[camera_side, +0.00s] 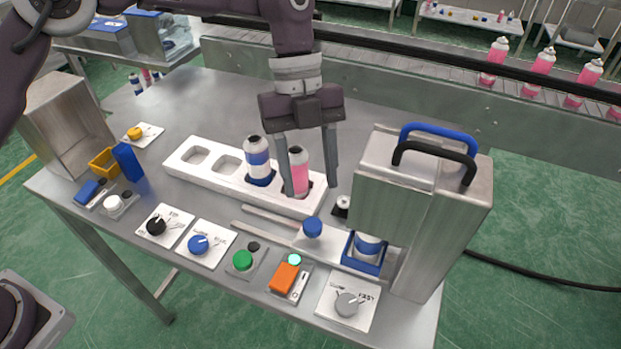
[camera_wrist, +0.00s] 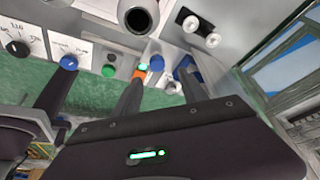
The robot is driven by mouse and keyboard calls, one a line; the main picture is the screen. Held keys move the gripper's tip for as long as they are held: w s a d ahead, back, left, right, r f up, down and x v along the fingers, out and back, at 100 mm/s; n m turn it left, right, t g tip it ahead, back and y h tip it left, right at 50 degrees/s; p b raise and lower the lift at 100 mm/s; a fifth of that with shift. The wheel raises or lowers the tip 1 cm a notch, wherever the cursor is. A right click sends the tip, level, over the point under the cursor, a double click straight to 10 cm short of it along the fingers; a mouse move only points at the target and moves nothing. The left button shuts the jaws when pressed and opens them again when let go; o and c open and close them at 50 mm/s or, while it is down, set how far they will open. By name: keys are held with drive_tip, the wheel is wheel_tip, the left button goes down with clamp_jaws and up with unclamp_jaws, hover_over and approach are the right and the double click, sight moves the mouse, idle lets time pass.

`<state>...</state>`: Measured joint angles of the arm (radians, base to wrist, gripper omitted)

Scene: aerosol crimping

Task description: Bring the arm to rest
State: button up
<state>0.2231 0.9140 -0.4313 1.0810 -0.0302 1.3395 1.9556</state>
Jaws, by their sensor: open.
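My gripper (camera_side: 310,188) is over the right end of the white rack (camera_side: 190,178) in the side view, fingers pointing down. It is open, with one finger on each side of a pink can (camera_side: 299,172) standing in the rack's right-end slot. I cannot tell whether a finger touches the can. A blue-banded can (camera_side: 258,160) stands upright in the slot to its left. In the wrist view, a dark round opening (camera_wrist: 139,18) shows at the top, beyond the fingers.
A steel machine (camera_side: 420,215) with blue and black handles stands at the right, with a blue-banded can (camera_side: 368,246) in a blue holder. Knobs and buttons, including a green button (camera_side: 242,260), line the front edge. A conveyor with pink cans (camera_side: 541,62) runs behind.

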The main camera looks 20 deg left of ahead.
drive_tip(key=s+a+r+n+t+y, duration=0.2)
drive_tip(key=s+a+r+n+t, duration=0.4)
drive_tip(key=a+r+n, duration=0.6)
drive_tip(key=s+a+n+t, duration=0.3)
drive_tip(key=s+a+n, duration=1)
drive_tip(key=s+n, duration=0.3)
drive_tip(key=shift+s+a+f+y, duration=0.25)
drive_tip(key=shift+s+y, duration=0.15)
drive_tip(key=shift+s, duration=0.25)
